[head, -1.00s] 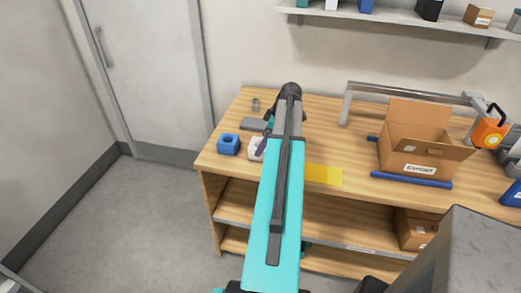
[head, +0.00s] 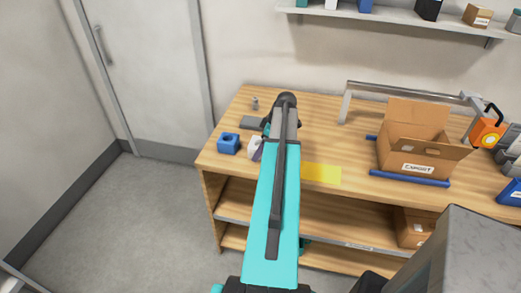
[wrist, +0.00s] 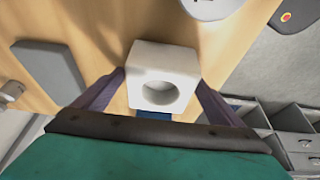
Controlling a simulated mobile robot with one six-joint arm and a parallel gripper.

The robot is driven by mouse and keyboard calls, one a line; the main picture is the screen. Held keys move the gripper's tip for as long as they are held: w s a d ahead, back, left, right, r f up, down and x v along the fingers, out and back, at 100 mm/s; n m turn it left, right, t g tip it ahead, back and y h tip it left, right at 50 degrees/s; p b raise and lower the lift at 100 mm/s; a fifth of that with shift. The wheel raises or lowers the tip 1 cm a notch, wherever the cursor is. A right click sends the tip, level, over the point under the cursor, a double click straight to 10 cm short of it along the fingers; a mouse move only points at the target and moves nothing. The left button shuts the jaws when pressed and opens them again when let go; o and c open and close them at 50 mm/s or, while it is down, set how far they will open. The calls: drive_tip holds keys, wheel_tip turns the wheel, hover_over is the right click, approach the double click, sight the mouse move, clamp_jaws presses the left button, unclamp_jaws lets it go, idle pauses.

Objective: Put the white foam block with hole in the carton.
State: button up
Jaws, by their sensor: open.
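The white foam block with hole (wrist: 165,60) stands on the wooden table, its round hole facing the wrist camera. In the head view it (head: 254,147) is partly hidden behind my arm, near the table's left end. My gripper (wrist: 160,82) is open, with one purple finger on either side of the block; I cannot tell whether they touch it. In the head view the gripper is mostly hidden by my arm. The open carton (head: 391,160), labelled EXPORT, stands on the right part of the table with its flaps spread.
A blue block with a hole (head: 228,144) sits just left of the white one. A grey flat object (head: 252,122) and a small metal piece (head: 255,104) lie behind. A yellow patch (head: 322,173), blue bars (head: 410,179) and a metal frame (head: 400,90) are toward the carton.

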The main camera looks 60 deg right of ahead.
sight(260, 139)
drive_tip(key=c, duration=1.2)
drive_tip(key=shift+r, duration=0.2)
drive_tip(key=shift+r+b, duration=0.95)
drive_tip(key=shift+r, duration=0.5)
drive_tip(key=s+a+r+b, duration=0.1)
drive_tip(key=s+a+b, duration=0.3)
drive_tip(key=s+a, duration=0.5)
drive_tip(key=s, duration=0.4)
drive_tip(key=shift+a+r, duration=0.25)
drive_tip(key=shift+r, duration=0.1)
